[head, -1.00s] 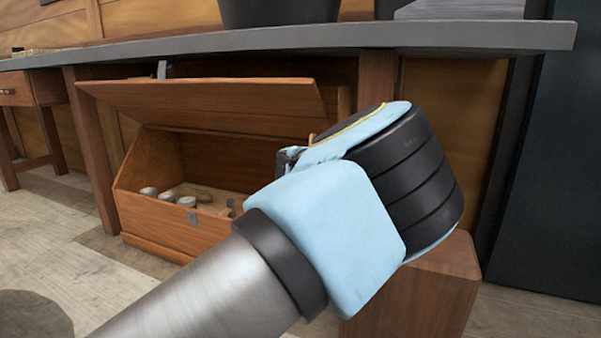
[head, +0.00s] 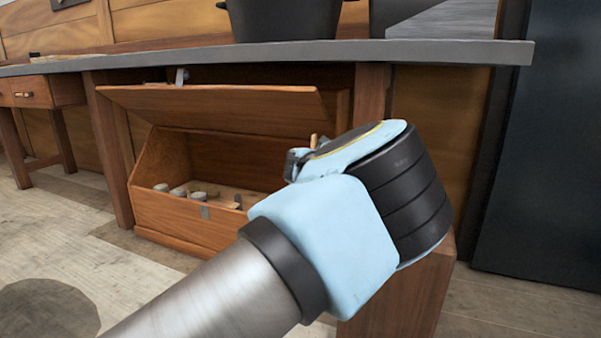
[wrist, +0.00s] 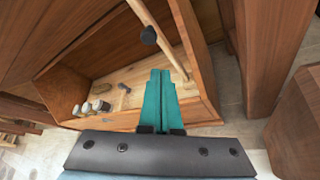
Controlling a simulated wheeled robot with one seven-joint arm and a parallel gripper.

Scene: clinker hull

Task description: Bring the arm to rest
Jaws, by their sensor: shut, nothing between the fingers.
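My gripper (wrist: 160,100) shows in the wrist view as two teal fingers lying side by side, shut and empty. The fingers point toward an open wooden chest, whose front wall (wrist: 203,112) lies close behind them in the picture; I cannot tell the gap. In the head view my arm's pale blue and black links fill the middle and hide the fingers. There the chest (head: 185,220) stands under a bench with its lid (head: 215,108) raised.
Several small jars (wrist: 102,106) and a hammer-like tool (wrist: 123,94) lie in the chest. The grey bench top (head: 300,52) runs above it and carries a dark pot (head: 283,18). A wooden leg (wrist: 292,110) stands at the right. Open floor (head: 60,235) lies at the left.

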